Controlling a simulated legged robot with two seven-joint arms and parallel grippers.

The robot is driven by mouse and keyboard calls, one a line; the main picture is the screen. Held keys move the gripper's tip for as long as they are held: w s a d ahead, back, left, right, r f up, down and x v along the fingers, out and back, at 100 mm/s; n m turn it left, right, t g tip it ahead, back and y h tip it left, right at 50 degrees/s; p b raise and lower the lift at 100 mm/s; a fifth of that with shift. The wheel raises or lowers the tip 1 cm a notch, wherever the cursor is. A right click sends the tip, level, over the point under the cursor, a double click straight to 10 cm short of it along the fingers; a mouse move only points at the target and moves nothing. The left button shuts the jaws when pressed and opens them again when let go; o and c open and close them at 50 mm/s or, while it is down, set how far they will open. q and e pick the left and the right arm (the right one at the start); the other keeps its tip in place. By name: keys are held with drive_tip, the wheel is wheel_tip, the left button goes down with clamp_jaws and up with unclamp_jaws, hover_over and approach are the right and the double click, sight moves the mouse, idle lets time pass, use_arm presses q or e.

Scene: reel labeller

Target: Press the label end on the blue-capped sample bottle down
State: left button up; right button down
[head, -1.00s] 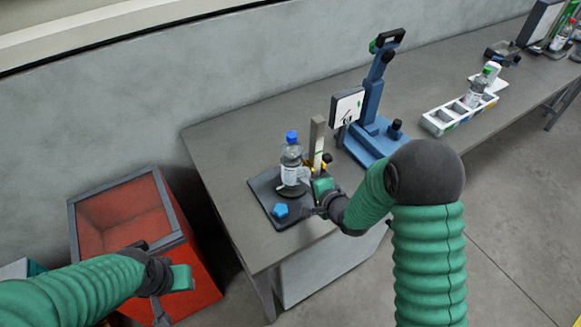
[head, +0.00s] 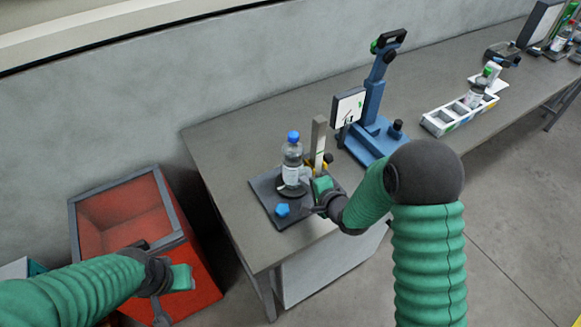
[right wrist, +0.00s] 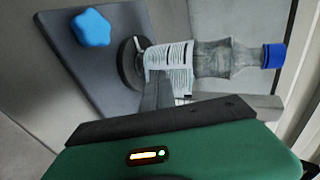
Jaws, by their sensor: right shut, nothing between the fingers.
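The blue-capped sample bottle (head: 292,158) stands upright on a dark plate (head: 268,208) at the near left of the bench. In the right wrist view the bottle (right wrist: 212,58) appears sideways, its blue cap (right wrist: 273,55) to the right. Its white printed label (right wrist: 170,58) wraps the lower body; I cannot tell whether the label end lies flat. My right gripper (head: 316,199) is shut and empty, close beside the bottle's right side. Its grey fingertip overlaps the label's edge in the wrist view; contact is unclear. My left gripper (head: 172,288) is away at lower left, its jaws unclear.
A blue star-shaped knob (head: 282,210) sits on the plate. A grey post (head: 318,142) rises just right of the bottle. A blue press-like stand (head: 372,115) and a white divided tray (head: 458,116) are farther along the bench. A red bin (head: 125,215) stands left.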

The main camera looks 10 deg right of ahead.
drive_tip(key=shift+w+a, duration=0.1)
drive_tip(key=shift+w, duration=0.35)
idle(0.3)
idle(1.3)
drive_tip(key=shift+w+d+p, duration=0.25)
drive_tip(key=shift+d+p, duration=0.05)
drive_tip(key=shift+d, duration=0.25)
idle(0.6)
drive_tip(key=shift+s, duration=0.15)
drive_tip(key=s, duration=0.1)
drive_tip(key=s+d, duration=0.1)
drive_tip(key=s, duration=0.1)
drive_tip(key=s+p, duration=0.1)
drive_tip(key=s, duration=0.1)
drive_tip(key=shift+s+d, duration=0.25)
drive_tip(key=shift+d, duration=0.05)
idle(0.5)
